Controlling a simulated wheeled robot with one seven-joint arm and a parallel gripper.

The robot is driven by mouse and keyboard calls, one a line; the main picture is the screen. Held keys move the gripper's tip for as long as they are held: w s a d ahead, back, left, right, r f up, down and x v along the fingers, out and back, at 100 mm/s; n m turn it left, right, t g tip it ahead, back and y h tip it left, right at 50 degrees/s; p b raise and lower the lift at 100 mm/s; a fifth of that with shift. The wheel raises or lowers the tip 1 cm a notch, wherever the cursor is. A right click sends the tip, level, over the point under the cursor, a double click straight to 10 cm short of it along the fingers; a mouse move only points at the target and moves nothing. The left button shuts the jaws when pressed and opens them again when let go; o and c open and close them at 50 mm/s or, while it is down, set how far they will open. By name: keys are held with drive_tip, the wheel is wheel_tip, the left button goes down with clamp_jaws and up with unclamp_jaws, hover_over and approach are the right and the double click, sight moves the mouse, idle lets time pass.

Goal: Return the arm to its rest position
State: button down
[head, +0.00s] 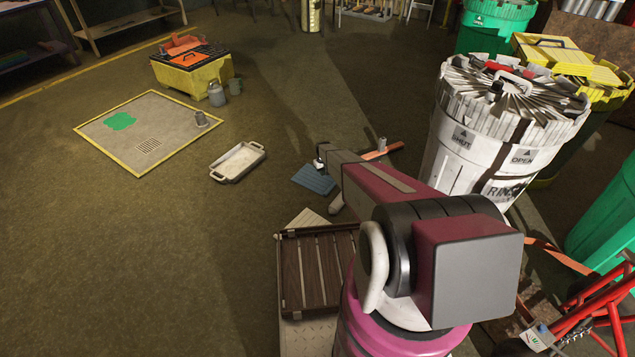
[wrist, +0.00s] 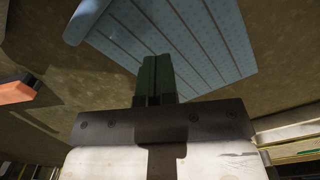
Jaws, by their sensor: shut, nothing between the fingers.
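My arm (head: 385,190) reaches forward from the lower right of the head view, its maroon and grey links over the floor. In the wrist view my gripper (wrist: 157,60) shows as two dark fingers pressed together, with nothing between them. A blue ribbed pad (head: 315,179) lies on the floor by the far end of the arm. The pad also fills the top of the wrist view (wrist: 190,35), beyond the fingertips. In the head view the arm hides most of the gripper.
A slatted dark crate (head: 318,270) stands close below the arm. A white ribbed-lid drum (head: 485,135) is near on the right, with a red hand truck (head: 600,300) below. A white tray (head: 238,161) and yellow-edged mat (head: 108,158) lie left. The left floor is mostly clear.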

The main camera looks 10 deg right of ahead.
drive_tip(key=shift+r, duration=0.3)
drive_tip(key=s+r+m, duration=0.4)
drive_tip(key=s+r, duration=4.3)
drive_tip(key=s, duration=0.1)
drive_tip(key=shift+d+r, duration=0.35)
